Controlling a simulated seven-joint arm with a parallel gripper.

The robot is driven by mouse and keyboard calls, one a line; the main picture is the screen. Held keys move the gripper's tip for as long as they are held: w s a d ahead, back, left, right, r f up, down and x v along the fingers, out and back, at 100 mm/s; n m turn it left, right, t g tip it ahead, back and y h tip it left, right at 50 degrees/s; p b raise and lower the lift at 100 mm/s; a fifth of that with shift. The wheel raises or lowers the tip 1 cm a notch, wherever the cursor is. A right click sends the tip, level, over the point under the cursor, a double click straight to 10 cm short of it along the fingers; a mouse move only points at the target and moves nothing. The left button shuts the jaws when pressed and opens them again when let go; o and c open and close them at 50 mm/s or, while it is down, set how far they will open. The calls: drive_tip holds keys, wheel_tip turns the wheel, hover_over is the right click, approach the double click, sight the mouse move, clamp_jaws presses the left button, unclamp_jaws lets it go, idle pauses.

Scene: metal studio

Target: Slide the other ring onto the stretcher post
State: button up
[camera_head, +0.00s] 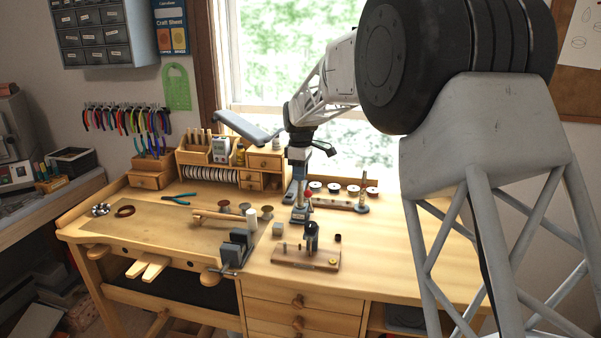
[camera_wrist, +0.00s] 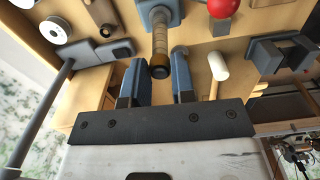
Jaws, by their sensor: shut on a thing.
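The stretcher post (camera_wrist: 159,42) is brownish with pale bands and a dark tip, and rises from a blue-grey base (camera_wrist: 172,12) in the wrist view. My gripper (camera_wrist: 158,62) has one blue-grey finger on each side of it. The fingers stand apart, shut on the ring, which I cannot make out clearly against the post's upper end. I cannot tell how far around the post it sits. In the head view my gripper (camera_head: 299,172) points down over the blue stretcher stand (camera_head: 289,191), and the ring is too small to see. A red knob (camera_head: 307,194) is beside it.
Several round spools (camera_head: 333,187) line up behind the stand. A wooden block with a dark fitting (camera_head: 290,256) sits in front. A grey vise (camera_head: 233,246), a white cylinder (camera_head: 252,219) and a small grey cube (camera_head: 278,229) are nearby. The bench's right side (camera_head: 385,245) is mostly clear.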

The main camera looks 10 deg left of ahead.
drive_tip(key=o, duration=1)
drive_tip(key=shift+r, duration=3.9)
drive_tip(key=shift+d, duration=0.1)
